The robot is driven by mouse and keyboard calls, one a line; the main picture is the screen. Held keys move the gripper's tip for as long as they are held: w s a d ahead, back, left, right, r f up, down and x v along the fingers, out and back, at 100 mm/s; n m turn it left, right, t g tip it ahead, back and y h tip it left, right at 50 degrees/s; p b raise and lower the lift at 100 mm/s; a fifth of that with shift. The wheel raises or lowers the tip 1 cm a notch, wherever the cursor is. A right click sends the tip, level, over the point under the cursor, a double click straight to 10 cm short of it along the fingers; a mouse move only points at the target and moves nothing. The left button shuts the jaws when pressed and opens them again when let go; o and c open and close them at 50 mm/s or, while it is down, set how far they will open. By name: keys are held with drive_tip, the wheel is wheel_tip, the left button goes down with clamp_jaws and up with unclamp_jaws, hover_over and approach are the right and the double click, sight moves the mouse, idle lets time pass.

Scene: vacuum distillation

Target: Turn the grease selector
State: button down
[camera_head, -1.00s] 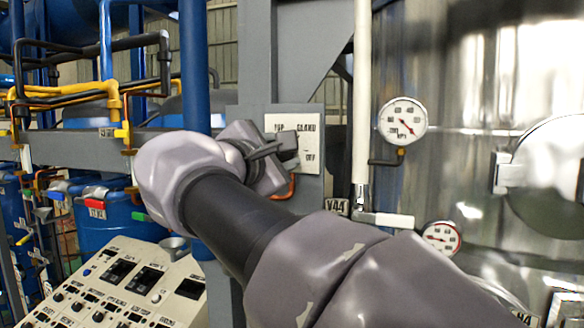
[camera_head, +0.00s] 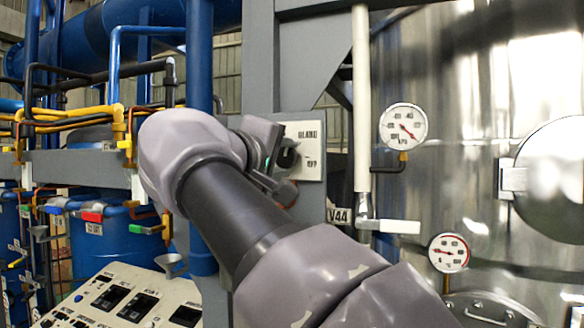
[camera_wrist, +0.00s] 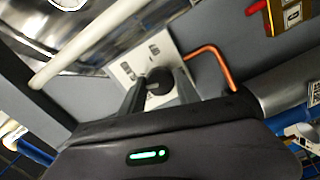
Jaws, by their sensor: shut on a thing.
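The grease selector is a dark round knob (camera_wrist: 158,81) on a white label plate (camera_head: 307,148). In the head view the plate shows "GLAND" and "OFF"; my wrist covers its left part. The plate also shows in the wrist view (camera_wrist: 128,75), turned sideways. My gripper (camera_head: 284,170) is at the plate, and in the wrist view its two fingers (camera_wrist: 160,88) stand on either side of the knob, shut on it. The knob's pointer direction is not clear, since the fingers hide much of it.
A copper-coloured bent tube (camera_wrist: 213,62) runs close beside the plate. Right of it are a white vertical pipe (camera_head: 362,100), a white-handled valve (camera_head: 390,226) tagged V44, and a gauge (camera_head: 403,126) on the steel tank. A control panel (camera_head: 130,295) stands lower left.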

drive_tip(key=m+b, duration=0.2)
drive_tip(key=m, duration=0.5)
drive_tip(key=shift+f+b, duration=0.1)
drive_tip(key=shift+b, duration=0.25)
drive_tip(key=m+b, duration=0.1)
drive_tip(key=m, duration=0.2)
drive_tip(key=shift+m, duration=0.4)
drive_tip(key=shift+m+b, duration=0.35)
drive_tip(key=shift+m, duration=1.55)
drive_tip(key=c, duration=0.9)
unclamp_jaws()
